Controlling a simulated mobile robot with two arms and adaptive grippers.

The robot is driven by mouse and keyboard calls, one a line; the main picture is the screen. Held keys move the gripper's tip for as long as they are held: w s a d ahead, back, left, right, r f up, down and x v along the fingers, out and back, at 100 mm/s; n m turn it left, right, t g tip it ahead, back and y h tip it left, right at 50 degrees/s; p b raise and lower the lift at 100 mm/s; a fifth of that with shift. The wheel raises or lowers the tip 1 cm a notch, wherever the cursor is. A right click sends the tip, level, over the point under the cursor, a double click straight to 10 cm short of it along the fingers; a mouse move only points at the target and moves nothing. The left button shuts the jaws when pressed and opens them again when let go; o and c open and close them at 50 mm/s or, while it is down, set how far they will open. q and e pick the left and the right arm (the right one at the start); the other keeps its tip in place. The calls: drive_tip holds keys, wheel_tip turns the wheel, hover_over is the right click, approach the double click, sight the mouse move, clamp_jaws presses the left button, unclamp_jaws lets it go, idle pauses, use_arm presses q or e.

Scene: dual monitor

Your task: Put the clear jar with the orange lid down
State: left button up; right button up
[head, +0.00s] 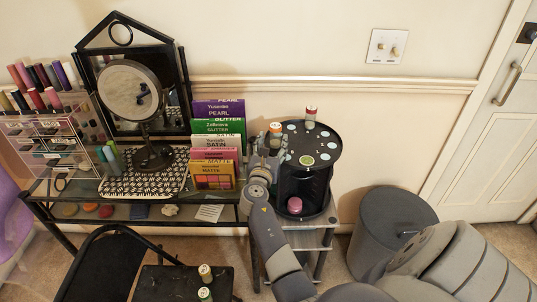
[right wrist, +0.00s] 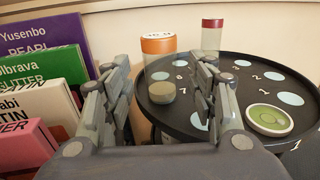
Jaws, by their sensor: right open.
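The clear jar with the orange lid (head: 275,128) stands upright at the left back edge of a round black numbered stand top (head: 330,150). My right gripper (head: 268,142) is at the left side of the stand. In the right wrist view its two fingers (right wrist: 162,82) are spread apart, with a gap between them, and grip nothing. The jar's base is partly hidden. My left gripper is not in view.
A red-lidded jar (head: 310,117) stands at the back of the stand and a green-lidded jar (head: 306,160) at its front. A pink jar (head: 294,204) sits on a lower tier. Upright palette boxes (head: 217,130) stand close on the left. A grey bin (head: 390,225) is to the right.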

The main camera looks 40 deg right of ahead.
drive_tip(key=v, duration=0.7)
drive_tip(key=shift+s, duration=0.15)
